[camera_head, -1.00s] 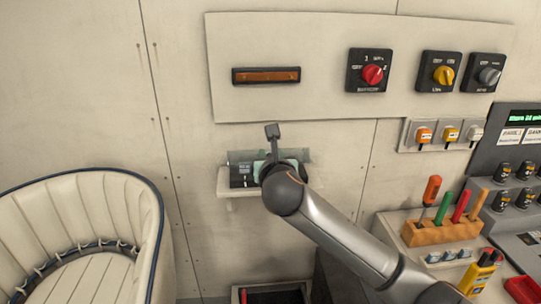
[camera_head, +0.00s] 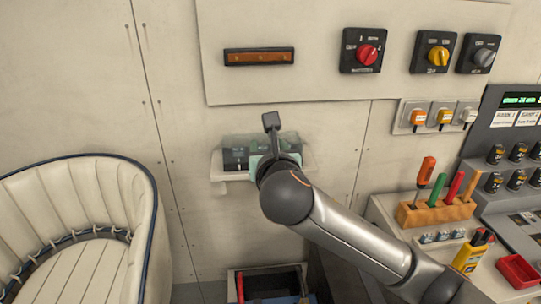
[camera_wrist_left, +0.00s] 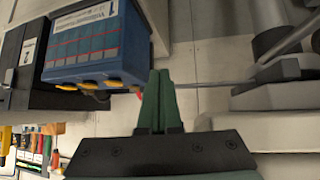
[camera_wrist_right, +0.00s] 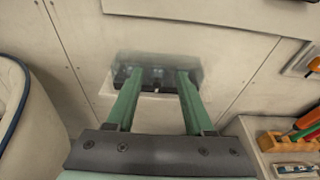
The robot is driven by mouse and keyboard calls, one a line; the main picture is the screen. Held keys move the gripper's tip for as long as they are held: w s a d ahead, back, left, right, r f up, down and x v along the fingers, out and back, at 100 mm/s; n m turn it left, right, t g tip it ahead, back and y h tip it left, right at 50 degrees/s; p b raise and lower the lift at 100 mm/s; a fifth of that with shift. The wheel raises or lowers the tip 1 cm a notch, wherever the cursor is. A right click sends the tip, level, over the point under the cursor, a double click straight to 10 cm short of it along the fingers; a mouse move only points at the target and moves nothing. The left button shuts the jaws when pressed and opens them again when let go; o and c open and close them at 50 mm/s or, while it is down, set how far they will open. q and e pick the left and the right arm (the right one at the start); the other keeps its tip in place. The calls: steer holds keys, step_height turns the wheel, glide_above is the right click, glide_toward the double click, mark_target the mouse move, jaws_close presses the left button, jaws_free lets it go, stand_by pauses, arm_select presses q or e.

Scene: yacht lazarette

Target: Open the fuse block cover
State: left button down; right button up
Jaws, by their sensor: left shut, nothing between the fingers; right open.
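The fuse block (camera_head: 236,159) is a dark unit on a small pale wall shelf. Its clear cover (camera_head: 240,141) shows as a hazy sheet at the block's top; I cannot tell if it is raised. My right gripper (camera_head: 268,160) is in front of the block and hides its right part in the head view. My left gripper (camera_wrist_left: 164,100) is shut and empty, outside the head view.
A cream seat (camera_head: 75,225) stands at left. Switches (camera_head: 363,50) and a brown-faced strip (camera_head: 259,56) are on the wall panel above. A tool rack (camera_head: 436,211) is at right. A blue battery-like box (camera_wrist_left: 97,45) is close to my left gripper.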

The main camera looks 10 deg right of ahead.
steer(key=v, duration=0.4)
steer(key=shift+s+r, duration=0.1)
steer(key=shift+s, duration=0.25)
